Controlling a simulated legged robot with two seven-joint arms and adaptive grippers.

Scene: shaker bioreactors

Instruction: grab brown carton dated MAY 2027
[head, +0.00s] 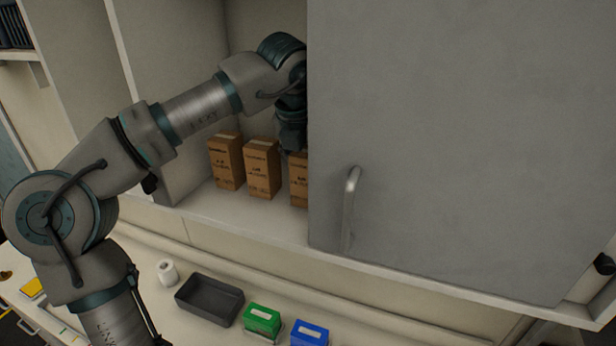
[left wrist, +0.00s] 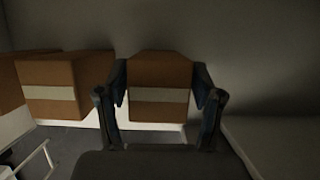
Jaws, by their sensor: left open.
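Three brown cartons stand in a row on the cabinet shelf: the left carton (head: 226,163), the middle carton (head: 262,170) and the right carton (head: 299,182), partly hidden by the grey door. Their printed dates are too small to read. My left gripper (head: 291,138) is at the right carton's top, partly hidden by the door edge. In the left wrist view the open gripper (left wrist: 160,88) has one finger on each side of a carton with a pale band (left wrist: 160,70). Contact cannot be told. Another carton (left wrist: 50,75) is to its left. My right gripper is not in view.
The grey cabinet door (head: 450,130) with a metal handle (head: 350,205) covers the right side. The shelf (head: 215,205) has a front edge below the cartons. On the counter below are a dark tray (head: 209,300), a green box (head: 262,319) and a blue box (head: 309,333).

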